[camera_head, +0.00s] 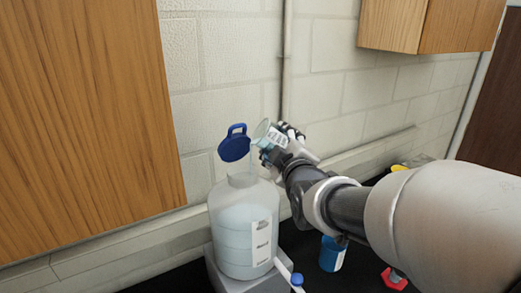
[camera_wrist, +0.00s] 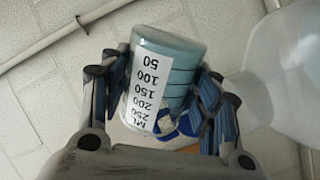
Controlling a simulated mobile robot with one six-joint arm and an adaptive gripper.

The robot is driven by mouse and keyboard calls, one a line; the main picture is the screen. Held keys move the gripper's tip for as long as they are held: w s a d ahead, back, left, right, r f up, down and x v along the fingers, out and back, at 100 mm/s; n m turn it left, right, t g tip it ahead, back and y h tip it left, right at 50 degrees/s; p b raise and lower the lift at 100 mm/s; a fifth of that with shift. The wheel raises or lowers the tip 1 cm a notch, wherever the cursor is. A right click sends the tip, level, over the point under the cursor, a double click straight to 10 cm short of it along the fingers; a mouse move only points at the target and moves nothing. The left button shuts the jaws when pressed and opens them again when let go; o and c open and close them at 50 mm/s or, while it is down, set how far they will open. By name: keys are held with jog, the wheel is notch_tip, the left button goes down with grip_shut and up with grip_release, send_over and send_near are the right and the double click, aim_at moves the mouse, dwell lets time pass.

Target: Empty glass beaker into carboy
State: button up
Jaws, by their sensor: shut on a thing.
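My gripper (camera_head: 284,141) is shut on the glass beaker (camera_head: 262,129), which is tilted with its mouth toward the left, above the carboy (camera_head: 238,228). The carboy is translucent, with pale blue liquid inside and a white label. Its blue cap (camera_head: 234,147) stands swung open beside the beaker's mouth. In the wrist view, the fingers of my gripper (camera_wrist: 160,100) grasp the beaker (camera_wrist: 178,62) from both sides; its volume scale reads upside down and bluish liquid shows inside. The carboy (camera_wrist: 290,75) shows at the right there. I cannot tell clearly whether liquid is flowing.
The carboy stands on a grey block (camera_head: 222,276) and has a spigot with a blue knob (camera_head: 297,279). A blue container (camera_head: 332,253) and a red object (camera_head: 394,279) are on the dark bench. Wooden cabinets (camera_head: 85,110) hang left and upper right (camera_head: 415,25). A pipe (camera_head: 286,60) runs down the wall.

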aim_at(278, 131)
jog(key=shift+n, duration=0.7)
jog(key=shift+r+p, duration=2.8)
jog(key=shift+p, duration=0.3)
jog(key=shift+a, duration=0.1)
jog(key=shift+a+r+n+p, duration=0.1)
jog(key=shift+r+n+p, duration=0.55)
jog(key=shift+p, duration=1)
jog(key=shift+s+a+r+n+h+p, duration=0.15)
jog(key=shift+a+r+n+p, duration=0.2)
jog(key=shift+r+n+p, duration=0.2)
jog(key=shift+a+r+n+h+p, duration=0.15)
jog(key=shift+a+r+n+p, duration=0.25)
jog(key=shift+p, duration=0.2)
jog(key=shift+a+r+n+p, duration=0.25)
jog(key=shift+r+n+p, duration=0.25)
jog(key=shift+n+p, duration=0.35)
